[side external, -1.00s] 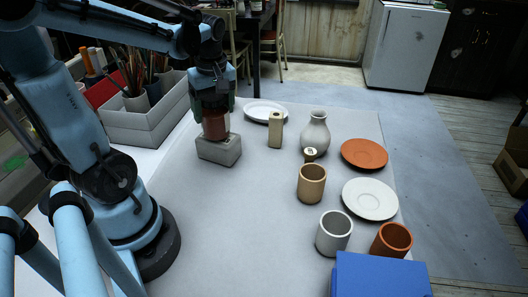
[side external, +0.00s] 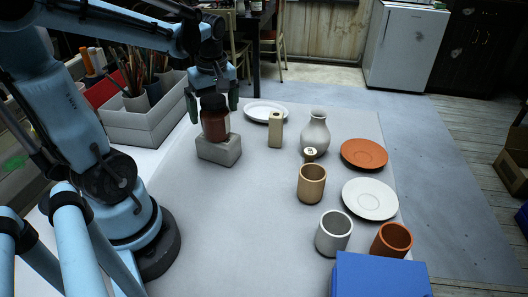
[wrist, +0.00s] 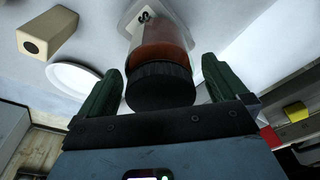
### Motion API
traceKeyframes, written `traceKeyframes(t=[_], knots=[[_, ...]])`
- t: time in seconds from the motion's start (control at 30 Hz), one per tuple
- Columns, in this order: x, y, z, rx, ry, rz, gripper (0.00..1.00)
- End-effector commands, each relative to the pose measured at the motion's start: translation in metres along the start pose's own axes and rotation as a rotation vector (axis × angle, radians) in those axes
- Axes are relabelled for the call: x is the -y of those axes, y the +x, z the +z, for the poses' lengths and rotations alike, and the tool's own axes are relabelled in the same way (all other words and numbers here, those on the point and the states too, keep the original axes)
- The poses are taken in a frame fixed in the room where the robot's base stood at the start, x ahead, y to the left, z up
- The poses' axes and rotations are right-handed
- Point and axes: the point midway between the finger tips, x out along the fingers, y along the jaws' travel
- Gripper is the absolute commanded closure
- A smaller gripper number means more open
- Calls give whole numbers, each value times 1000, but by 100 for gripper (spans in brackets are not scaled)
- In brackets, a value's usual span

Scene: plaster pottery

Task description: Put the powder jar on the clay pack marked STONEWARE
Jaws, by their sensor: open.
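The powder jar (side external: 215,124), reddish brown with a black lid, stands upright on a grey block-shaped clay pack (side external: 219,150) at the left of the table. In the wrist view the jar (wrist: 158,50) shows lid towards me, and the pack (wrist: 136,14) behind it bears a dark letter that looks like an S; the rest of its marking is hidden. My gripper (side external: 213,98) is open above and around the jar's lid. In the wrist view its green fingers (wrist: 158,88) are spread on either side of the lid, apart from it.
A beige block with a hole (side external: 275,130), a grey vase (side external: 315,133) and a white plate (side external: 265,111) stand to the right. Cups, saucers and a blue box (side external: 380,276) lie nearer the front. A grey crate (side external: 145,122) of tools is at left.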

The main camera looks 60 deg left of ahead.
Motion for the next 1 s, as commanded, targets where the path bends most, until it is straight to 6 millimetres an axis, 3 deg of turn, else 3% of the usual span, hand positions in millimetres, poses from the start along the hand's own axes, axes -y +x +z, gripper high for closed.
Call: traceKeyframes(t=[0.7, 1.0], knots=[[0, -100, 0, 0, 1, 0, 0], [-3, -112, 8, -5, 68, 26, 0]])
